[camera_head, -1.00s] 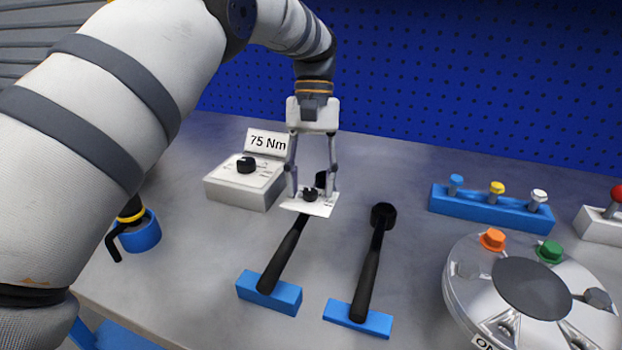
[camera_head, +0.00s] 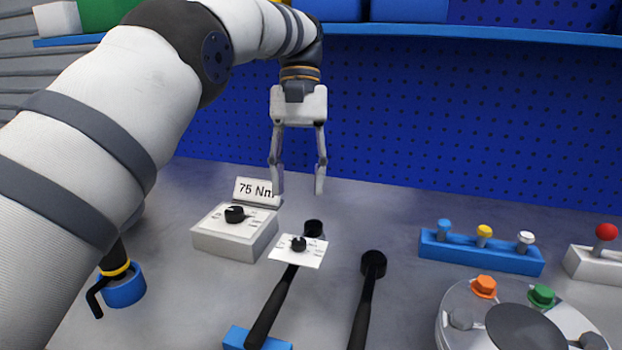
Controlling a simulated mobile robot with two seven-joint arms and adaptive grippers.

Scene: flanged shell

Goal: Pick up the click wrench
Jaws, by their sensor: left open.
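Two black wrenches lie side by side on the grey bench. The left wrench (camera_head: 269,311) has a white dial plate with a black knob by its head and looks like the click wrench. Its handle lies in a blue holder (camera_head: 256,340). The plain right wrench (camera_head: 365,300) has a round black head, and its lower end is cut off by the frame. My left gripper (camera_head: 298,190) points down, open and empty, above and apart from the left wrench's head. My right gripper is not in view.
A white box (camera_head: 225,241) with a knob and a "75 Nm" sign stands left of the wrenches. A blue rack (camera_head: 480,254) with coloured bolts and a round metal flange (camera_head: 455,325) are at the right. A blue pegboard (camera_head: 450,130) and shelf (camera_head: 480,35) stand behind.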

